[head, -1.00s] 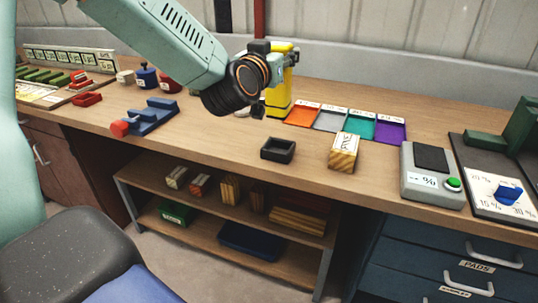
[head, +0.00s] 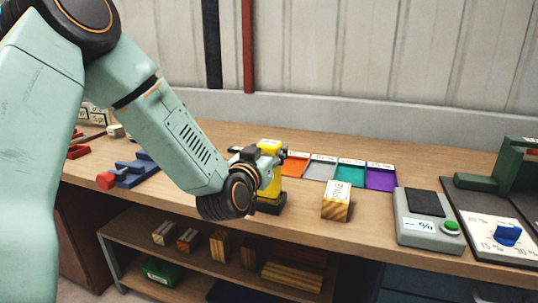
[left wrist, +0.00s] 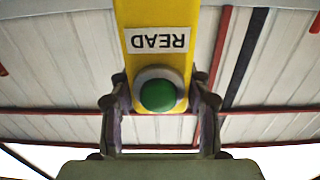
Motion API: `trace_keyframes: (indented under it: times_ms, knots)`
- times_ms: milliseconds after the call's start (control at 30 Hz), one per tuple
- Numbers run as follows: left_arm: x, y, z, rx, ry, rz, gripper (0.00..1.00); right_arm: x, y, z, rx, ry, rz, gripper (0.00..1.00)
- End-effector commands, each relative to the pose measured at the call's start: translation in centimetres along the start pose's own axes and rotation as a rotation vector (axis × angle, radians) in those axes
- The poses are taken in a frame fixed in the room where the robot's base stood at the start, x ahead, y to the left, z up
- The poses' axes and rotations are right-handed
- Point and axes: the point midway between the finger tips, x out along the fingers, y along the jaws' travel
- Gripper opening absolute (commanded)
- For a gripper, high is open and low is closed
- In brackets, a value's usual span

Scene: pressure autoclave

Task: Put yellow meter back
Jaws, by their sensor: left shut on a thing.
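The yellow meter (head: 272,186) is upright in the head view, with its lower end at the small black holder (head: 270,207) on the bench. I cannot tell whether it rests fully inside the holder. My left gripper (head: 262,155) is shut on the meter's upper part, and the arm hides some of its left side. In the left wrist view, the fingers (left wrist: 160,84) hold the yellow body (left wrist: 155,15) on both sides, around a green button (left wrist: 159,96) below an upside-down READ label (left wrist: 157,40). My right gripper is not in view.
A wooden block (head: 336,207) with a white label stands right of the holder. Orange, grey, green and purple trays (head: 381,178) lie behind. A grey scale (head: 428,226) is farther right. A blue stand with a red end (head: 130,174) is left. Bench between holder and block is clear.

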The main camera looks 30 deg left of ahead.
Motion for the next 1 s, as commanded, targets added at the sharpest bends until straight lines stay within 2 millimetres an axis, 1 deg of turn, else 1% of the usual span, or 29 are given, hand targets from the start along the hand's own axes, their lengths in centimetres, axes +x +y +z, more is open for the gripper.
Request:
trace_keyframes:
  times_ms: [167,367,400,667,1000]
  knots:
    - [0.02,-0.14,-0.26,0.000,0.005,-0.001,0.00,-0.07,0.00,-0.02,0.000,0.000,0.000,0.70]
    - [0.02,-0.12,0.20,0.000,0.005,-0.001,0.00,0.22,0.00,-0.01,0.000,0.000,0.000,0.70]
    - [0.00,-0.11,0.31,0.000,0.003,0.000,0.49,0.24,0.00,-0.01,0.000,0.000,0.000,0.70]
    - [0.00,-0.09,0.22,0.000,0.003,0.000,0.71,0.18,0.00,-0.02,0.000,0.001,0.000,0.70]
    - [0.00,-0.09,0.02,0.000,0.003,0.000,0.71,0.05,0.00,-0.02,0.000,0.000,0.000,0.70]
